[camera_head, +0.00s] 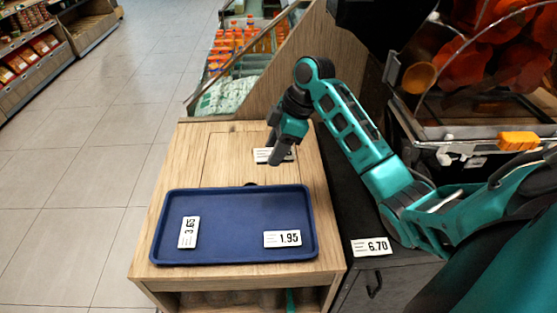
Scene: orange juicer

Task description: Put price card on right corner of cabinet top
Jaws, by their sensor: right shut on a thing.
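My right gripper (286,153) is over the back part of the wooden cabinet top (225,172), beyond the tray. It is shut on a white price card (262,155), which shows at its fingertips; the gripper hides part of the card, and its print is too small to read. I cannot tell whether this card touches the wood. A price card reading 1.95 (282,239) and one reading 3.65 (188,232) lie in the blue tray (237,257). My left gripper is not in view.
A card reading 6.70 (370,246) is on the dark cabinet (382,275) at the right. The juicer (470,75) with oranges stands at the upper right. A cooler with orange bottles (233,42) is behind. Wood is bare around the tray.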

